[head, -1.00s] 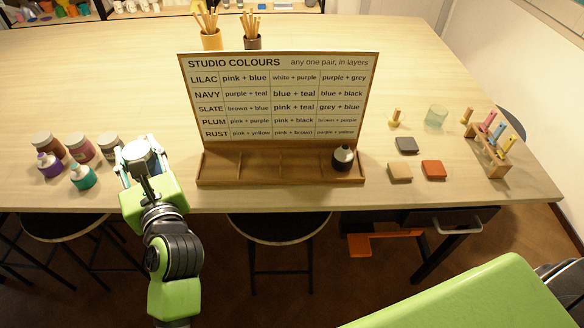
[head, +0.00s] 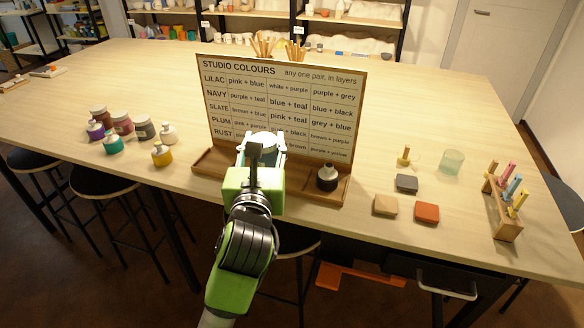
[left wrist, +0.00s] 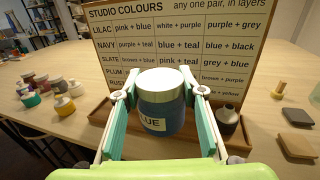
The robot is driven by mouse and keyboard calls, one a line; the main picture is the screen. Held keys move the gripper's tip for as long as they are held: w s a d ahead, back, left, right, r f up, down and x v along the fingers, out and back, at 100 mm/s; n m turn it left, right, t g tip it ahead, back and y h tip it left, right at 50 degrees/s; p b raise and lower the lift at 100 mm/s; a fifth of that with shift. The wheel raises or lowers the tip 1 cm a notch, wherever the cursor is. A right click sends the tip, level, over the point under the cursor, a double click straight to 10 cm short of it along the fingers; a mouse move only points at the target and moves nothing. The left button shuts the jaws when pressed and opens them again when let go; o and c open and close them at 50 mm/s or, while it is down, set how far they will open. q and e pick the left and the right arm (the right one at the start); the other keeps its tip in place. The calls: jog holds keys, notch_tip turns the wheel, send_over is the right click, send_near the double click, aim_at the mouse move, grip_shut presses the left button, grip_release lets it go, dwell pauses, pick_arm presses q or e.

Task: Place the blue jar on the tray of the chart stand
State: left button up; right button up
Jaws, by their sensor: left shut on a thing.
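The blue jar (left wrist: 160,108) has a white lid and a label reading "LUE" in the left wrist view. My left gripper (head: 262,146) is shut on it, one finger on each side. In the head view mostly the lid shows between the fingers. The chart stand (head: 292,92) carries the "STUDIO COLOURS" board, with a divided wooden tray (head: 210,163) along its foot. The held jar is upright in front of the board, over the tray's middle; I cannot tell whether it touches the tray. A dark jar (head: 328,179) stands in the tray's right part. My right gripper is out of view.
Several paint jars stand at the left, including a yellow jar (head: 162,156) and a teal jar (head: 112,145). Right of the stand lie a grey tile (head: 406,183), a tan tile (head: 385,205) and an orange tile (head: 427,212), with a glass (head: 452,161) and a wooden rack (head: 502,213) beyond.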

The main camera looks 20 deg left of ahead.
pick_arm(q)
jog(key=w+f, duration=0.3)
jog(key=w+d+f, duration=0.1)
jog(key=w+f, duration=0.1)
jog(key=w, duration=0.2)
jog(key=w+f, duration=0.3)
jog(key=w, duration=0.1)
jog(key=shift+w+d+f+b, duration=0.1)
jog(key=shift+d+f+b, duration=0.1)
jog(key=shift+f+b, duration=0.15)
jog(key=shift+f, duration=1.45)
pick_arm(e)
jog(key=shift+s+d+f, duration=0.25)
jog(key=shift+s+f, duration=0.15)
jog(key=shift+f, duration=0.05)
pick_arm(q)
jog(key=shift+f, duration=0.15)
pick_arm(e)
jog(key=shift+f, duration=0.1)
pick_arm(q)
jog(key=o, duration=1.3)
jog(key=shift+f, duration=0.1)
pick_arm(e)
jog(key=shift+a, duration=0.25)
